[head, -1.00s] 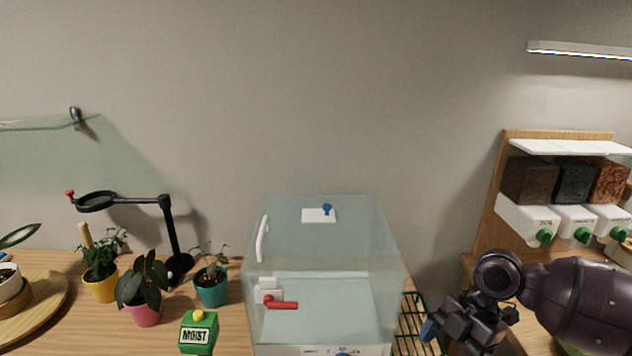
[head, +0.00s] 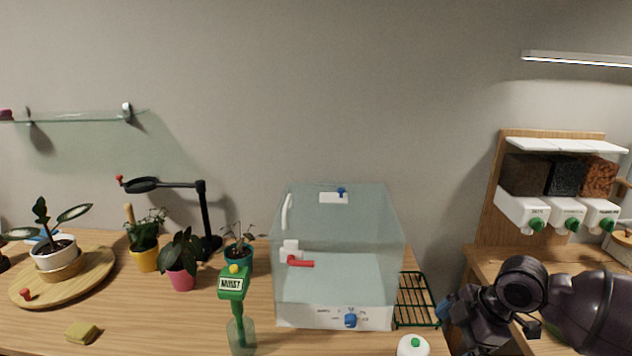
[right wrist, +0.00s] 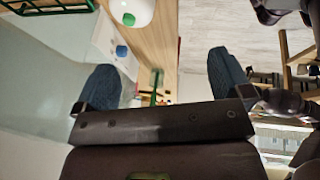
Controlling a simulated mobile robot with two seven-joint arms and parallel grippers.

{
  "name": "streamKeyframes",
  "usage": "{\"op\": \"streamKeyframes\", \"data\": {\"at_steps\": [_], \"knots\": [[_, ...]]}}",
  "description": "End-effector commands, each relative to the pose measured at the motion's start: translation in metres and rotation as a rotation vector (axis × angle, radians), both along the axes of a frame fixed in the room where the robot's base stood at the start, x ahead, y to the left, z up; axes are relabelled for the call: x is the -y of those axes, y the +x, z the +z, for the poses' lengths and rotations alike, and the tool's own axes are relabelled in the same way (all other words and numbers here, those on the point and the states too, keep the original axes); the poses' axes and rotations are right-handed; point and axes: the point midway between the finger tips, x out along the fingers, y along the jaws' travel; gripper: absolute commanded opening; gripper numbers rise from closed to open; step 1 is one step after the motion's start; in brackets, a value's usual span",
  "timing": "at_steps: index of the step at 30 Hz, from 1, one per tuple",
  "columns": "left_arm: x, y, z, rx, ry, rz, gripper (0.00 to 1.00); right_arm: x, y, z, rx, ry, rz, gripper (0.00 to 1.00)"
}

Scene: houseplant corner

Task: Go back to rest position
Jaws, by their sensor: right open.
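My right gripper (right wrist: 165,82) is open in the right wrist view, its two dark blue fingers apart with nothing between them. In the head view my right arm comes in at the lower right, and its gripper (head: 450,318) hangs near the gap between the bench and the right-hand counter. A white round object with a green button (head: 413,345) stands at the bench's front edge, left of that gripper. It also shows at the top of the right wrist view (right wrist: 130,10). My left gripper is not in view.
A clear glass cabinet (head: 335,240) stands mid-bench, with a green wire rack (head: 415,300) at its right. Soil dispensers (head: 560,212) are at right.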

Motion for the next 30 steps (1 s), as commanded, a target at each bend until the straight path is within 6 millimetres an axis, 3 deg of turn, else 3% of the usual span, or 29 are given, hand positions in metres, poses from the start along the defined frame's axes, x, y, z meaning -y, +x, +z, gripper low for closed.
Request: {"op": "streamKeyframes", "data": {"at_steps": [3,6,10,14,23,30], "knots": [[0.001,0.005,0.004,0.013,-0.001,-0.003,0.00,-0.015,0.031,0.014,0.153,0.077,-0.126,0.97],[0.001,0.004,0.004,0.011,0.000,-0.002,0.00,-0.029,0.049,0.019,0.268,0.182,-0.237,0.97],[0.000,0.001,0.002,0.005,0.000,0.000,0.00,-0.044,0.059,0.015,0.384,0.350,-0.380,0.97],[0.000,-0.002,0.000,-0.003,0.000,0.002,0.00,-0.051,0.056,0.004,0.468,0.515,-0.521,0.97],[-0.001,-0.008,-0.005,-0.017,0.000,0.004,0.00,-0.032,0.014,-0.047,0.565,0.722,-0.809,0.97],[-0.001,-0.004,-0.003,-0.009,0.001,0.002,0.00,-0.001,-0.048,-0.108,0.579,0.708,-1.032,0.97]]}}
